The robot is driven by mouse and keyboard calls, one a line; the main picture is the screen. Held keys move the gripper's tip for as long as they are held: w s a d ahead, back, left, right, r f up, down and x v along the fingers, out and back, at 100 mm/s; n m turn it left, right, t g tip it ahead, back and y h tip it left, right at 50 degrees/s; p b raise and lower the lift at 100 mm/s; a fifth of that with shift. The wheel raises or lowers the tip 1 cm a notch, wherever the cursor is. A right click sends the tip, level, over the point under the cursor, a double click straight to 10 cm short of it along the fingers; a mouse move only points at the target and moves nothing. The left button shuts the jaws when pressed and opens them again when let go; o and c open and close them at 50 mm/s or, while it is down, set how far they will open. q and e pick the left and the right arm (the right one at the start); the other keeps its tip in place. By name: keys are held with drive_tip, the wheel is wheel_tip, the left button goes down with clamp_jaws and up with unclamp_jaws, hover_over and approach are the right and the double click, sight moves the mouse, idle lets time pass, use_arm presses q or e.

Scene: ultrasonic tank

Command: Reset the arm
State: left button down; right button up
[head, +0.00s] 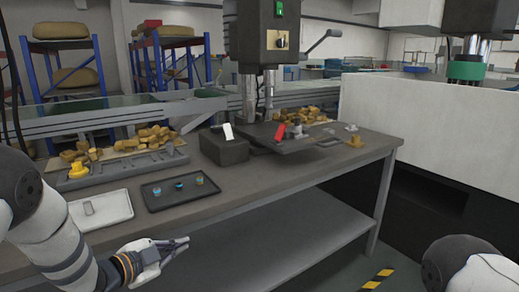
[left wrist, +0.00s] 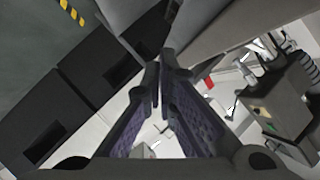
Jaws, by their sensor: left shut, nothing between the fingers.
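My left gripper (head: 184,243) is in the head view, low in front of the workbench's front edge. Its fingers point to the right. In the left wrist view its two fingers (left wrist: 160,72) meet at the tips, with nothing between them. The left arm comes in from the left edge of the head view. My right arm (head: 470,268) shows only as a link at the lower right corner. The right gripper is out of view.
The workbench (head: 238,185) holds a white tray (head: 113,207) with a small grey piece, a dark tray (head: 158,200) with small coloured parts, and a drill press (head: 262,50). A white machine (head: 430,115) stands at right. A lower shelf (head: 290,230) is bare.

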use_arm(q)
drive_tip(key=s+a+f+n+g+y, duration=0.15)
drive_tip(key=s+f+n+g, duration=0.3)
drive_tip(key=s+f, duration=0.7)
drive_tip(key=s+f+n+g+y, duration=0.3)
drive_tip(key=s+f+n, duration=0.35)
drive_tip(key=s, duration=0.95)
drive_tip(key=s+n+g+y, duration=0.2)
drive_tip(key=s+n+g, duration=0.2)
drive_tip(key=s, duration=2.1)
drive_tip(key=a+g, duration=0.1)
drive_tip(key=g, duration=0.2)
drive_tip(key=shift+r+p, duration=0.25)
drive_tip(key=shift+p, duration=0.1)
